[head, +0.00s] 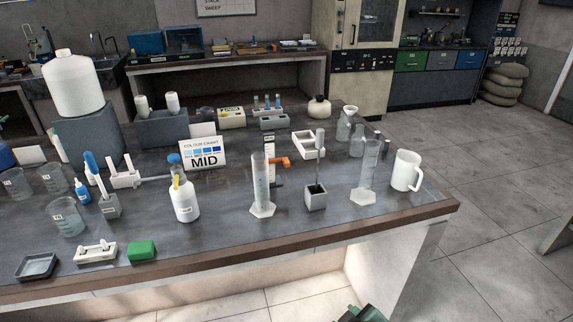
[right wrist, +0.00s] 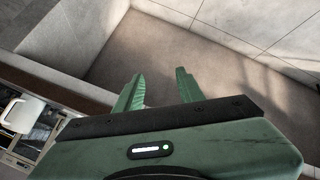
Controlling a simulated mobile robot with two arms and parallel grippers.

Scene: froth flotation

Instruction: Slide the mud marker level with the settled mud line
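The orange mud marker (head: 280,161) sits on an upright white scale (head: 269,172), high up and sticking out to the right. A clear graduated cylinder (head: 261,187) stands just in front of the scale on a hexagonal foot. Its contents look pale, and I cannot make out the mud line. My right gripper is open and empty in the right wrist view (right wrist: 158,84), fingers apart over the floor, clear of the bench. In the head view only a green part of my right arm shows at the bottom edge. My left gripper is out of view.
A white bottle (head: 184,201) stands left of the cylinder. A grey holder (head: 316,198) with an upright tool, a second cylinder (head: 366,180) and a white mug (head: 406,171) stand to the right. The bench front edge (head: 330,225) has clear room behind it near the cylinder.

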